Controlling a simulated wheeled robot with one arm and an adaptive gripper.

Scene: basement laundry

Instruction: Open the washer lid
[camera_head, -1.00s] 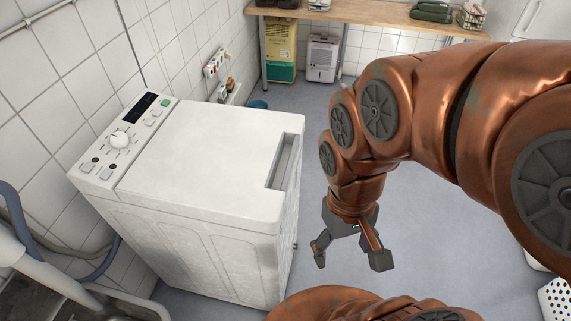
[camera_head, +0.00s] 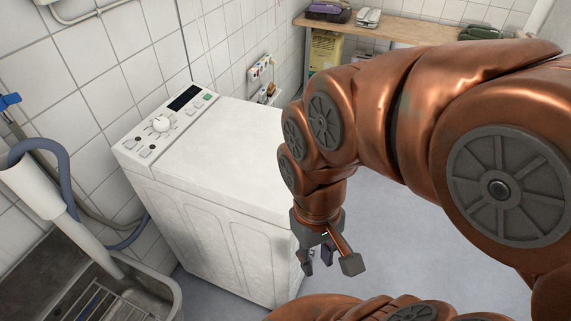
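The white top-loading washer (camera_head: 215,235) stands against the tiled wall, left of the middle. Its flat lid (camera_head: 220,148) is closed. A control panel (camera_head: 168,124) with a dial and dark display runs along its left edge. My arm hides the right edge of the lid, where a recess showed earlier. My gripper (camera_head: 328,266) points down in front of the washer's right front corner, below lid height in the picture. Its fingers are spread apart with nothing between them. I cannot tell how far it is from the washer.
A metal sink (camera_head: 150,290) with a rack stands at the lower left, beside a white pipe (camera_head: 45,195) and grey hose (camera_head: 60,160). A wooden counter (camera_head: 390,27) with several items is at the back. Grey floor (camera_head: 395,235) is free right of the gripper.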

